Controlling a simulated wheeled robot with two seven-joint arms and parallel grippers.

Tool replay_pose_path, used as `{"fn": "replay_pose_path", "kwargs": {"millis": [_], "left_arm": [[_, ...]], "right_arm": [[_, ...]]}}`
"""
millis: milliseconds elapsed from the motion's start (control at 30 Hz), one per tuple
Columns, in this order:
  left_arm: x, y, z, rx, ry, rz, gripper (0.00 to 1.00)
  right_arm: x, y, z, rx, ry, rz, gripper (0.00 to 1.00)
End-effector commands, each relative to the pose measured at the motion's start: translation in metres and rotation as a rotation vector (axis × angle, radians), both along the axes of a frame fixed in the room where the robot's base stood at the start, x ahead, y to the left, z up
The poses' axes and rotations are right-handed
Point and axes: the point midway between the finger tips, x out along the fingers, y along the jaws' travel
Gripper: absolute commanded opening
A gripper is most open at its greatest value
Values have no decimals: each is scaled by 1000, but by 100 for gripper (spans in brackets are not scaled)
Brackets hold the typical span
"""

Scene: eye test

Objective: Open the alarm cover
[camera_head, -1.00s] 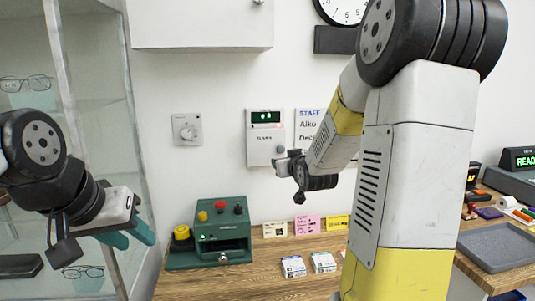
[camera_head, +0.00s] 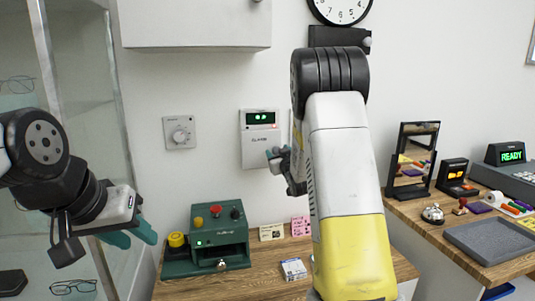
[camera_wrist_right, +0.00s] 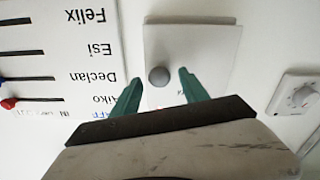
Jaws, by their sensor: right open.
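The alarm (camera_head: 258,133) is a white wall box with a green-lit display at the top. Its plain white cover (camera_wrist_right: 208,40) shows in the right wrist view and looks closed, with a round grey knob (camera_wrist_right: 159,75) near one edge. My right gripper (camera_head: 274,153) is at the lower right of the alarm in the head view. In the right wrist view its teal fingers (camera_wrist_right: 161,79) are open, one on each side of the knob. I cannot tell whether they touch it. My left gripper (camera_head: 130,236) is open and empty at the far left, away from the alarm.
A thermostat (camera_head: 180,132) is on the wall left of the alarm, and a name board (camera_wrist_right: 55,60) is on its other side. A green machine (camera_head: 206,240) stands on the wooden desk below. A white cabinet (camera_head: 195,22) hangs above. A glass case is at left.

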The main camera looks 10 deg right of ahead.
Motion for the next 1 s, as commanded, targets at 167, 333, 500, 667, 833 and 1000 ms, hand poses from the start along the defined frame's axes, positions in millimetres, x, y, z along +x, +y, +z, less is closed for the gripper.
{"fn": "replay_pose_path", "kwargs": {"millis": [167, 333, 500, 667, 833, 1000], "left_arm": [[0, 0, 0, 0, 0, 0, 36], [0, 0, 0, 0, 0, 0, 36], [0, 0, 0, 0, 0, 0, 36], [0, 0, 0, 0, 0, 0, 36], [0, 0, 0, 0, 0, 0, 36], [0, 0, 0, 0, 0, 0, 36]], "right_arm": [[1, 0, 0, 0, 1, 0, 52], [1, 0, 0, 0, 1, 0, 33], [1, 0, 0, 0, 1, 0, 0], [1, 0, 0, 0, 1, 0, 0], [1, 0, 0, 0, 0, 0, 0], [1, 0, 0, 0, 0, 0, 0]]}}
